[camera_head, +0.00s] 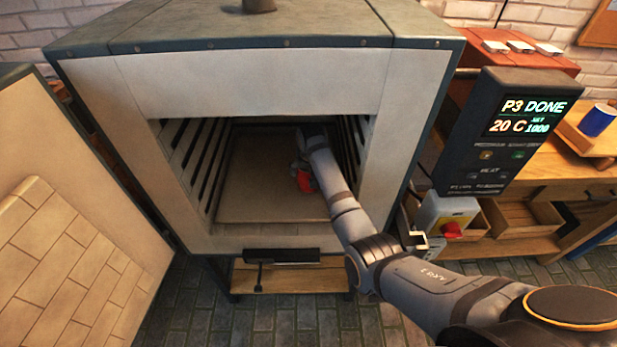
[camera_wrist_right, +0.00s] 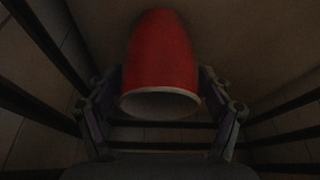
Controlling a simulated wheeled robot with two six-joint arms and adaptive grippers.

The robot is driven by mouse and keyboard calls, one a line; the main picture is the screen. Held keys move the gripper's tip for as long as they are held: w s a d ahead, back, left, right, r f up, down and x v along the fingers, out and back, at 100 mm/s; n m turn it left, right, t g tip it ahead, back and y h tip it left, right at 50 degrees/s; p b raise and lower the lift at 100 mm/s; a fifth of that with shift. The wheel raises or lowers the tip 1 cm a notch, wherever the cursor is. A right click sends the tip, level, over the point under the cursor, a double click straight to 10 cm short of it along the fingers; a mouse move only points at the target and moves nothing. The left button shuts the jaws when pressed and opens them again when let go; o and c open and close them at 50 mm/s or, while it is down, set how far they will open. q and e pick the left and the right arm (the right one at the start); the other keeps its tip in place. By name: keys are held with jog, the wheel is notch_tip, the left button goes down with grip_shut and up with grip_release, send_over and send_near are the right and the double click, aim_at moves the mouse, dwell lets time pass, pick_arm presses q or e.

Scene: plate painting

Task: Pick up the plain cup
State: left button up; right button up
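A plain red cup (camera_head: 305,181) with a pale rim is inside the open kiln, toward the right of the chamber. My right gripper (camera_head: 300,164) reaches in through the kiln mouth and is at the cup. In the right wrist view the red cup (camera_wrist_right: 161,60) lies between the two fingers (camera_wrist_right: 161,80), its pale rim toward the camera. The fingers press close on both sides and look shut on it. Whether the cup touches the kiln floor I cannot tell. My left gripper is not in view.
The kiln (camera_head: 240,85) has ridged side walls and a flat floor shelf (camera_head: 265,208). Its door (camera_head: 75,230) stands open at left. The control box (camera_head: 500,130) reads P3 DONE, 20 C.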

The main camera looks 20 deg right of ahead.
jog(key=c, duration=0.9)
jog(key=shift+o, duration=0.2)
jog(key=shift+r, duration=0.1)
jog(key=shift+w+a+r, duration=0.1)
jog(key=shift+r, duration=0.05)
notch_tip(320, 180, up, 7)
jog(key=b, duration=0.1)
jog(key=w+a+b, duration=0.2)
jog(key=a+b, duration=0.2)
jog(key=a, duration=0.5)
jog(key=w+a+b, duration=0.3)
jog(key=a+b, duration=0.2)
jog(key=a, duration=0.5)
jog(key=shift+w+f, duration=0.2)
